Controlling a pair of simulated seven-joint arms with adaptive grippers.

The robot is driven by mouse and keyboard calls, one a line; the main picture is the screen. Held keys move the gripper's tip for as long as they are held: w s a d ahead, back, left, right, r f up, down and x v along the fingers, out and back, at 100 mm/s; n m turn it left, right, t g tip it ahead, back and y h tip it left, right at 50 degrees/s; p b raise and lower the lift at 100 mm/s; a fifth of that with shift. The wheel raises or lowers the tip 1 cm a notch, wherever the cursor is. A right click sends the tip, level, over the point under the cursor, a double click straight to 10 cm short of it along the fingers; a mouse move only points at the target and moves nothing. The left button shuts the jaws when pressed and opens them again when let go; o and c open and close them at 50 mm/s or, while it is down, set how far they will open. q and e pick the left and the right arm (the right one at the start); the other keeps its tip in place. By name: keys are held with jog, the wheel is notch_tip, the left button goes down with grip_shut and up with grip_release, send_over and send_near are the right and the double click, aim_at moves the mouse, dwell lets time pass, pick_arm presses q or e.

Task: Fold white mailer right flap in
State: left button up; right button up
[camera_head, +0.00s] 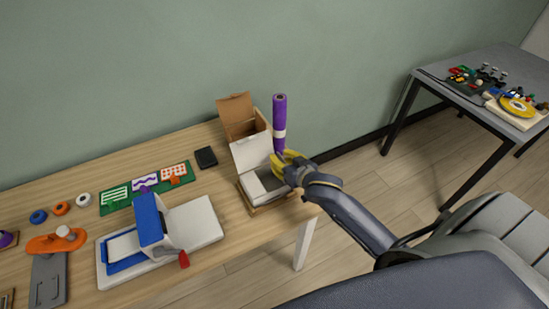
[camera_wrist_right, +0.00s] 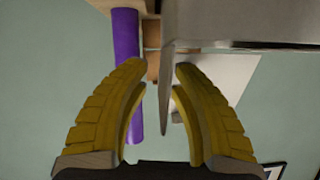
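The white mailer (camera_head: 252,152) stands near the table's right end, its lid raised at the back and its inside open to view. Its right side is partly hidden by my right gripper (camera_head: 284,162), which has yellow fingers. In the right wrist view my right gripper (camera_wrist_right: 160,68) is open, fingers apart. A thin grey-white panel of the mailer (camera_wrist_right: 166,90), seen edge-on, hangs between the fingers, with a gap visible to the left finger. It looks like the right flap. My left gripper is not in view.
A purple roll (camera_head: 279,115) stands upright just behind my right gripper. A blue and white press (camera_head: 150,225), a dark block (camera_head: 206,157) and a green board (camera_head: 117,195) lie left. The table ends just right of the mailer.

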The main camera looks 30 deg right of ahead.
jog(key=shift+w+f, duration=0.15)
jog(key=shift+w, duration=0.3)
jog(key=shift+c, duration=0.5)
grip_shut()
